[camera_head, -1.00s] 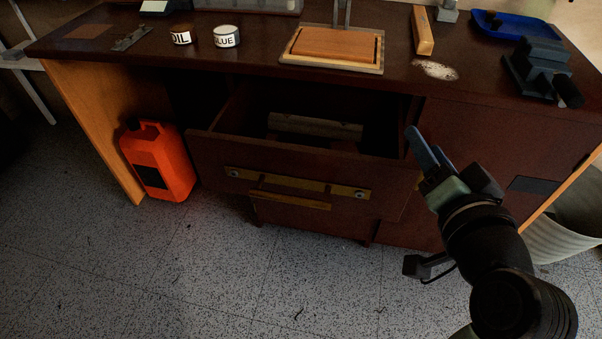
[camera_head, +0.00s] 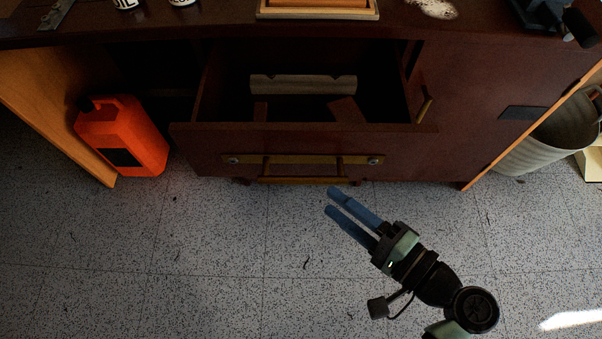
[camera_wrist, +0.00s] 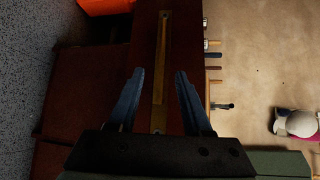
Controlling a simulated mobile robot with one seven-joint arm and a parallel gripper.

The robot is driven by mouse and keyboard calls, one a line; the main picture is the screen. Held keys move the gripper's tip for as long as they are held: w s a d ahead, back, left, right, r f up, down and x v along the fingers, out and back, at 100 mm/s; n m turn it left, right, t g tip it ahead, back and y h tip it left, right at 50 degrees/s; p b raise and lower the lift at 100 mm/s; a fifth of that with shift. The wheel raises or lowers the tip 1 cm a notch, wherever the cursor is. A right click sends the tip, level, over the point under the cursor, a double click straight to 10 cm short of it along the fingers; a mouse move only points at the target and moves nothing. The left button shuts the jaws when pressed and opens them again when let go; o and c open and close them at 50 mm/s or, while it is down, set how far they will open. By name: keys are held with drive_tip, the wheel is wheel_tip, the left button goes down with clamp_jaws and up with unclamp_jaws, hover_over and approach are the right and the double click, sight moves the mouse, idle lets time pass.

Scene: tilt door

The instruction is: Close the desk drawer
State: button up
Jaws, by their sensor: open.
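The desk drawer (camera_head: 290,140) is pulled out from the dark red-brown desk (camera_head: 480,80). Its front carries a brass-coloured handle (camera_head: 304,162). A grey block (camera_head: 303,85) and brownish pieces lie inside it. My gripper (camera_head: 334,200) is open and empty, with blue fingers pointing up and left toward the drawer front. In the head view it appears just below the right part of the handle, and I see no contact. In the wrist view the gripper (camera_wrist: 158,76) has its fingers apart, with the brass-coloured bar (camera_wrist: 161,70) on the dark wood between them in the picture.
An orange canister (camera_head: 123,138) stands on the floor to the left of the drawer. A pale ribbed bin (camera_head: 545,140) stands at the right. A cabinet door handle (camera_head: 425,104) sits right of the drawer. The speckled floor (camera_head: 210,260) in front is clear.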

sight(305, 178)
drive_tip(key=b+x, duration=0.1)
drive_tip(key=x, duration=0.7)
drive_tip(key=shift+w+a+b, duration=0.1)
drive_tip(key=shift+w+b, duration=0.05)
drive_tip(key=shift+b, duration=0.15)
clamp_jaws()
idle(1.0)
